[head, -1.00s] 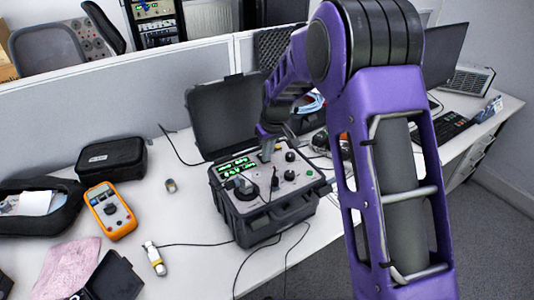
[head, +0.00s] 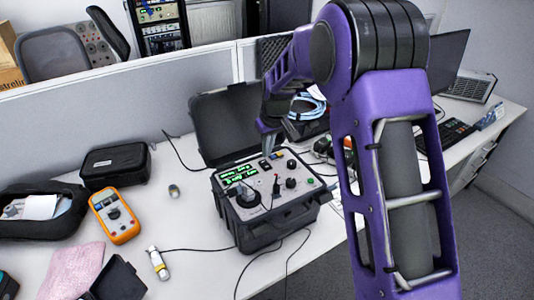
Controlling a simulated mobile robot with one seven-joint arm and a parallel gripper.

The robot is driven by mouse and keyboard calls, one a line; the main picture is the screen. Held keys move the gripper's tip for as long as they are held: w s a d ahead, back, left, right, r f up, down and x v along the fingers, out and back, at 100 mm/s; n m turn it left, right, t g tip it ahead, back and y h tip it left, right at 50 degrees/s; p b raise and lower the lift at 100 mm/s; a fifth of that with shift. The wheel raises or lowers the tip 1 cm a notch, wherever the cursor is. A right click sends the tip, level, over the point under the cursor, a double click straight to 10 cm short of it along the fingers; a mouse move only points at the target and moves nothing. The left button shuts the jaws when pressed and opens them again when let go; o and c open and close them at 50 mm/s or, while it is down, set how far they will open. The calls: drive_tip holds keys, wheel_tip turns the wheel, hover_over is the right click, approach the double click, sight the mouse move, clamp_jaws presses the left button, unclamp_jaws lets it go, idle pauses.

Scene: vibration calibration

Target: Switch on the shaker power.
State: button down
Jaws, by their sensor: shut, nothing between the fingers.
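The shaker unit is a black case (head: 263,232) standing open on the desk, with its lid (head: 222,125) raised at the back. My gripper (head: 267,150) points down over the back edge of the panel, just right of the display. It is shut and holds nothing. Whether its tips touch the panel I cannot tell. The power switch cannot be clearly made out at this size.
An orange multimeter (head: 115,215), a black pouch (head: 114,164), a small cylinder (head: 173,191) and a white-and-yellow item (head: 157,263) lie left of the case. Cables run across the desk. A grey partition (head: 120,105) stands behind. A laptop and keyboard (head: 447,137) are at right.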

drive_tip(key=s+d+v, duration=0.1)
drive_tip(key=v, duration=0.9)
drive_tip(key=shift+s, duration=0.45)
